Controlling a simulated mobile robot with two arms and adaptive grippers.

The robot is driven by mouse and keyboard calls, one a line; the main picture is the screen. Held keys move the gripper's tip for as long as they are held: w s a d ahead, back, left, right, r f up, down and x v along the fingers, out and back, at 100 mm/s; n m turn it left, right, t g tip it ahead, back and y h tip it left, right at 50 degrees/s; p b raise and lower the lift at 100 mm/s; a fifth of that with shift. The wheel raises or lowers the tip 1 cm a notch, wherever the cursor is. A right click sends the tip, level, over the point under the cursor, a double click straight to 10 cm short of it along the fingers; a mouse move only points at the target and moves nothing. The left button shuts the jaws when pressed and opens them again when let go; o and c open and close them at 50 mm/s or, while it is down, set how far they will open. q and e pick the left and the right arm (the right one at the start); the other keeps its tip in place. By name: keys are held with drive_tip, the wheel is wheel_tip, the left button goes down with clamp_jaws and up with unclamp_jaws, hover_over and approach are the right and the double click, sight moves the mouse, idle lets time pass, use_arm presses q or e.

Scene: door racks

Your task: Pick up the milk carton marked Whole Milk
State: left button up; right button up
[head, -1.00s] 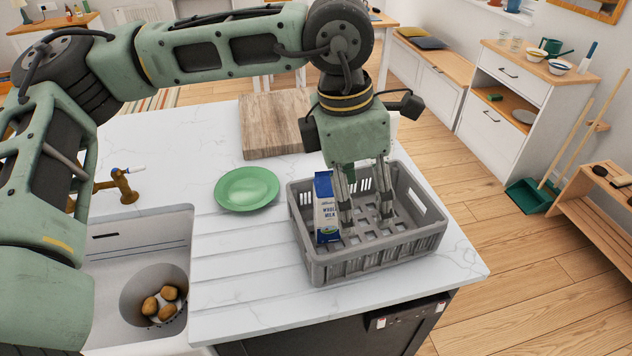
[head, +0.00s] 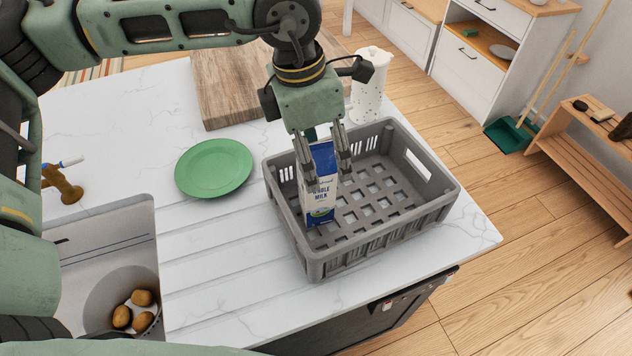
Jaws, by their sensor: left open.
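The milk carton (head: 320,196), white and blue and marked Whole Milk, stands in the left part of the grey crate (head: 346,255). My left gripper (head: 330,182) points down over the carton. Its fingers are open, one at each side of the carton's upper part. The left finger covers part of the label. I cannot tell whether the fingers touch the carton. My right gripper is not in view.
The crate stands near the counter's right front edge. A green plate (head: 213,167) lies left of it, a wooden board (head: 225,90) behind. A white speckled cylinder (head: 370,85) stands behind the crate. A sink with several potatoes (head: 142,298) is at lower left.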

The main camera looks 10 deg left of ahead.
use_arm(q)
drive_tip(key=f, duration=0.2)
drive_tip(key=w+f+p, duration=0.1)
drive_tip(key=f, duration=0.1)
drive_tip(key=shift+d, duration=0.1)
clamp_jaws()
idle(0.6)
drive_tip(key=shift+r, duration=0.1)
